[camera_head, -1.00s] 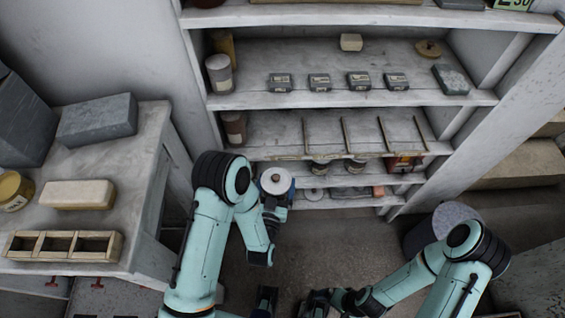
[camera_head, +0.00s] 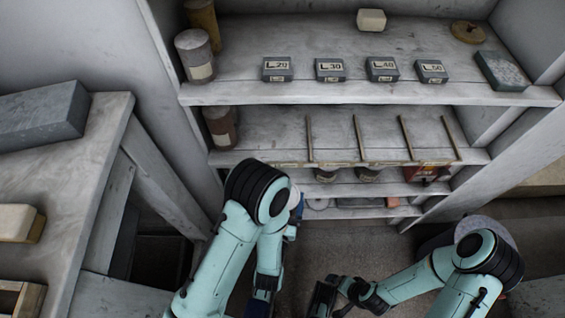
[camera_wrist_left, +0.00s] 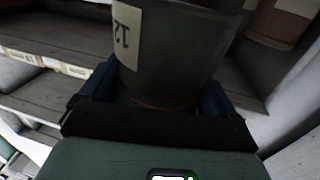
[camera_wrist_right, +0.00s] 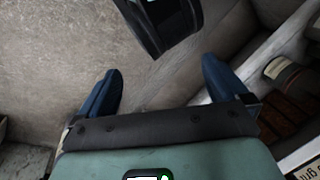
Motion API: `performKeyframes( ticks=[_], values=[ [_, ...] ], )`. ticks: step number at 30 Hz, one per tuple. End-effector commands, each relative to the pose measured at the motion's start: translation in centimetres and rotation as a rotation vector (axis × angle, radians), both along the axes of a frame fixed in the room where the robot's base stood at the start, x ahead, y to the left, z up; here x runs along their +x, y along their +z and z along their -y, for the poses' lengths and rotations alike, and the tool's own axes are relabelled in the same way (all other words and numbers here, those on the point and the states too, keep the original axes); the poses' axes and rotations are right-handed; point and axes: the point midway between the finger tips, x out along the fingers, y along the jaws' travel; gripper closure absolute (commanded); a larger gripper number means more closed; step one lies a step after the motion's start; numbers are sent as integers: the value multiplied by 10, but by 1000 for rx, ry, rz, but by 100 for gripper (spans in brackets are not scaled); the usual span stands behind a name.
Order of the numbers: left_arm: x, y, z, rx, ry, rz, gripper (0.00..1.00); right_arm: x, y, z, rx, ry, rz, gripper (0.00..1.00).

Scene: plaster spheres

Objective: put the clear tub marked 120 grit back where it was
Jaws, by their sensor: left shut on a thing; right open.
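My left gripper (camera_wrist_left: 155,98) is shut on a tub (camera_wrist_left: 175,55), which fills the top of the left wrist view. The tub looks grey and see-through, with a pale label on which only "12" shows. In the head view the left arm hides most of the tub and its round pale top (camera_head: 296,195). They are in front of the rack, below the divided shelf (camera_head: 275,125). That shelf has thin upright dividers (camera_head: 358,138), and the bays between them look empty. My right gripper (camera_wrist_right: 163,85) is open and empty, low in front of the rack in the head view (camera_head: 332,294).
Dark boxes (camera_head: 330,70) marked L 20 to L 50 stand on the shelf above. A brown jar (camera_head: 220,128) stands at the divided shelf's left end. Lower down are tubs (camera_head: 368,174) and a red box (camera_head: 426,172). A bench (camera_head: 95,180) is at left.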

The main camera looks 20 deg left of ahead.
Motion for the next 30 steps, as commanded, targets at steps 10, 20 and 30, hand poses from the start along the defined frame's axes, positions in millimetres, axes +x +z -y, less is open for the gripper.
performKeyframes(
  ticks=[10,20,30],
  values=[
    [69,7,-22,1,7,20,45,-34,29,-17,45,40,-91,0],
    [143,5,-43,2,5,16,45,-27,22,-13,35,31,-72,0],
    [149,-28,-44,1,2,9,45,-14,12,-7,19,16,-38,0]
  ],
)
